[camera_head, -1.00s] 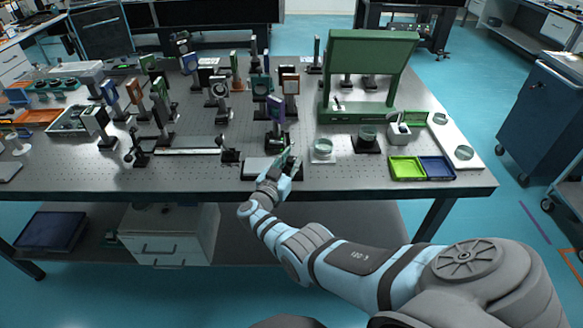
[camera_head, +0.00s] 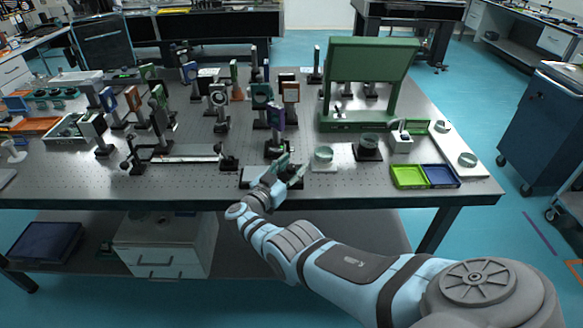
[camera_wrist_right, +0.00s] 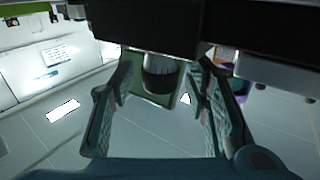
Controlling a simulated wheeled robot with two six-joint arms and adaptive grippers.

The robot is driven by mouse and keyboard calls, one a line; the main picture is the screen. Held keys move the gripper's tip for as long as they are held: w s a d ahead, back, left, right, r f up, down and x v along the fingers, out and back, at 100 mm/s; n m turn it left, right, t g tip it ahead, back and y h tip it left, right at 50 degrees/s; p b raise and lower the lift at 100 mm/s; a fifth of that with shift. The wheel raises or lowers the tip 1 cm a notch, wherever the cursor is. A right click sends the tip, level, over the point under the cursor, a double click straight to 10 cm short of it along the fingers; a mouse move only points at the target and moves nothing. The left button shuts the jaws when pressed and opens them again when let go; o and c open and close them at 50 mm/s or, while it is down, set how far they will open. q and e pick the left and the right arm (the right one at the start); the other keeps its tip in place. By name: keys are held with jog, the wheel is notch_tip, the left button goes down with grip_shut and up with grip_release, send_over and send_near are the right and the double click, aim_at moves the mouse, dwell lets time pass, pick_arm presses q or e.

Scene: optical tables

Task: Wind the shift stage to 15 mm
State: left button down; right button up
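My right gripper (camera_head: 290,168) is at the front edge of the table, in front of a dark post base and a low dark plate (camera_head: 255,181). A post with a purple-framed optic (camera_head: 276,116) stands just behind it. In the right wrist view, the gripper (camera_wrist_right: 160,112) is open, with its ribbed fingers spread left and right. A dark round knob with a lighter ringed barrel (camera_wrist_right: 160,73) shows in the gap, clear of both fingers. I take it for the shift stage's drive. No scale reading is legible. My left gripper is not in view.
Glass dishes (camera_head: 323,154) stand right of the gripper. Green (camera_head: 408,176) and blue (camera_head: 440,175) trays lie at the front right. A green frame (camera_head: 370,62) stands behind. A rail (camera_head: 185,157) and several posts crowd the left.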

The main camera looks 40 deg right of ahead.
jog(key=v, duration=1.2)
